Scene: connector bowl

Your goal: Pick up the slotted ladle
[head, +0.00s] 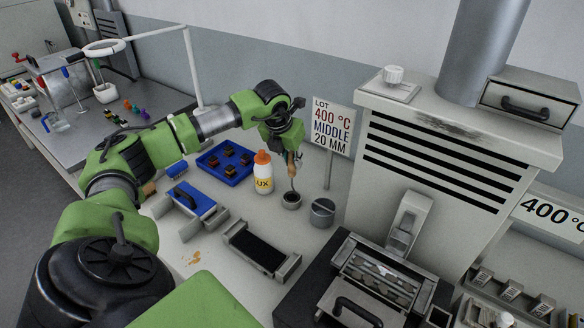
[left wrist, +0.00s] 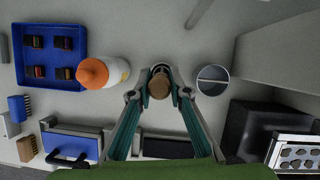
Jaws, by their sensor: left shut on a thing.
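The slotted ladle (head: 292,166) has a light wooden handle and a thin metal stem. It hangs nearly upright in my left gripper (head: 290,149), which is shut on the handle. In the left wrist view the handle's round end (left wrist: 159,86) shows between the fingers of my left gripper (left wrist: 160,92). My right gripper is in neither view.
A white bottle (head: 263,178) with an orange cap stands left, near a blue tray (head: 212,170) of small blocks. A sign (head: 331,126) and a large furnace (head: 430,160) stand behind and right. A black-topped block (head: 258,248) lies in front.

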